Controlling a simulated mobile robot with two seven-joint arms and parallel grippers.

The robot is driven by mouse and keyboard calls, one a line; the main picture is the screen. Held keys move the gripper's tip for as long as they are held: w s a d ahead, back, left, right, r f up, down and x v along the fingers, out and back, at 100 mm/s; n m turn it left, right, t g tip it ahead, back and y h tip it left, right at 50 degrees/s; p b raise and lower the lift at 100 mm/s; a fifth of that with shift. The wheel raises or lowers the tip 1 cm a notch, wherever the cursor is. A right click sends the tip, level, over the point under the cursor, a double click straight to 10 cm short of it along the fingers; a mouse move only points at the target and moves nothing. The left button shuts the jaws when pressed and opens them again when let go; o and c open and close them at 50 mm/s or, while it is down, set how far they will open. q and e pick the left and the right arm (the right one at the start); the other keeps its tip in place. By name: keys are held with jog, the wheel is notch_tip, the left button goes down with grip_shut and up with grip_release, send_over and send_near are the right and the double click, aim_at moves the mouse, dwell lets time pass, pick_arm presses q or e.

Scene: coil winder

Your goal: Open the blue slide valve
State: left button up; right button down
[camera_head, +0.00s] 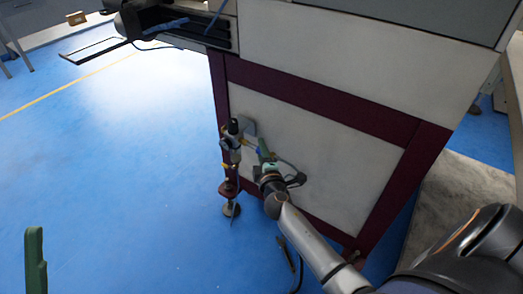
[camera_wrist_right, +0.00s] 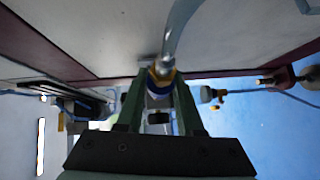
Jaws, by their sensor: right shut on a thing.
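The blue slide valve (camera_wrist_right: 158,87) shows in the right wrist view as a blue collar below a brass-coloured ring, with a clear curved hose at its upper end. My right gripper (camera_wrist_right: 159,103) has its two green fingers on either side of it and is shut on it. In the head view my right gripper (camera_head: 264,151) is beside the machine's lower panel, and its fingers hide most of the valve. One green finger of my left gripper (camera_head: 35,260) shows at the lower left edge, away from the machine; its opening cannot be judged.
The machine's pale panel (camera_head: 310,145) with dark red frame stands close behind the right gripper. An air fitting assembly (camera_head: 233,132) is on the frame's left leg, just left of the gripper. A black cable (camera_head: 287,255) lies below. The blue floor (camera_head: 110,180) at left is clear.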

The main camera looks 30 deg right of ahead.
dwell(0.4)
jog(key=shift+w+a+b, duration=0.25)
jog(key=shift+w+b, duration=0.05)
jog(key=shift+w, duration=0.3)
jog(key=shift+w+a+b, duration=0.25)
jog(key=shift+w, duration=0.3)
jog(key=c, duration=0.5)
grip_release()
jog(key=shift+s, duration=0.1)
jog(key=p+v, duration=0.1)
jog(key=v, duration=1.1)
jog(key=shift+s+a, duration=0.15)
